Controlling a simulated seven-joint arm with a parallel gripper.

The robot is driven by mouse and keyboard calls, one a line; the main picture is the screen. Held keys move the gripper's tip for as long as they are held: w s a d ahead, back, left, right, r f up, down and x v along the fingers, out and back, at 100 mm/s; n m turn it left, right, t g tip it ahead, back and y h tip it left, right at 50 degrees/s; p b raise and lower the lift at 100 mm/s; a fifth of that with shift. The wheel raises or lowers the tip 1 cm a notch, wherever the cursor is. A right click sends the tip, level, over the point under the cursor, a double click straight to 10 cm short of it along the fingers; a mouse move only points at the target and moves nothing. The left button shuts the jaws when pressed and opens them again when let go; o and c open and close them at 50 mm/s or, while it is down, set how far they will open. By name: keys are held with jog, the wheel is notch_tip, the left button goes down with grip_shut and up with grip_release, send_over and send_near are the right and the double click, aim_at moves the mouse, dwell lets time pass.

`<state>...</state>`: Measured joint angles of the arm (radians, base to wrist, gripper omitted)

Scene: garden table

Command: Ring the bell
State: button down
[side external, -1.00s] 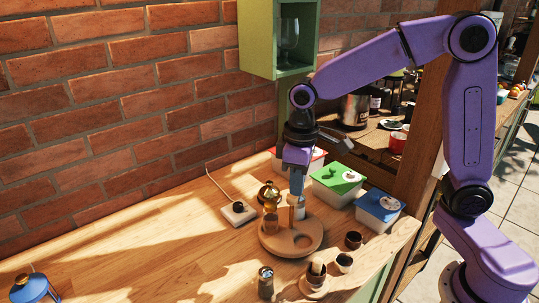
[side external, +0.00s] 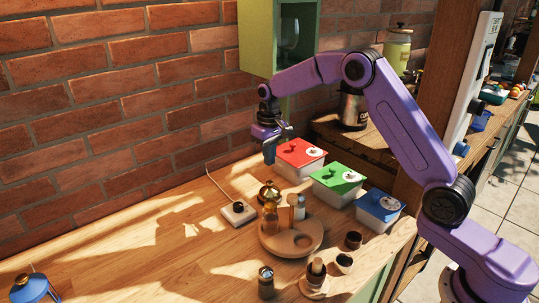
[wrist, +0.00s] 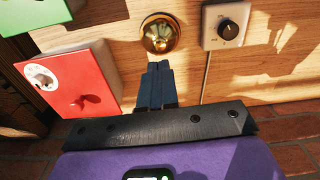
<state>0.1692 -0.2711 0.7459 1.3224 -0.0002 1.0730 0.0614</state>
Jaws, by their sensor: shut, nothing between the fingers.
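The bell is a shiny brass dome with a small knob on top (side external: 268,190). It stands on the wooden table behind the round wooden stand, and it also shows in the wrist view (wrist: 159,35). My gripper (side external: 269,157) is shut and empty, with its fingers pointing down. It is above and behind the bell, near the brick wall, and apart from it. In the wrist view the shut blue fingers (wrist: 158,80) are just below the bell.
A white box with a black knob (side external: 239,212) and a cable is left of the bell. Lidded boxes, red (side external: 300,152), green (side external: 338,178) and blue (side external: 380,206), stand to the right. The round wooden stand (side external: 290,245) holds bottles. Small cups stand in front; the left of the table is mostly clear.

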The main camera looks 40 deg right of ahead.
aim_at(270, 182)
jog(key=shift+f, duration=2.6)
jog(key=shift+f, duration=0.9)
jog(key=shift+r, duration=0.1)
dwell(0.4)
jog(key=shift+r, duration=0.8)
dwell(0.4)
notch_tip(270, 182, up, 6)
dwell(0.5)
jog(key=shift+s, duration=0.1)
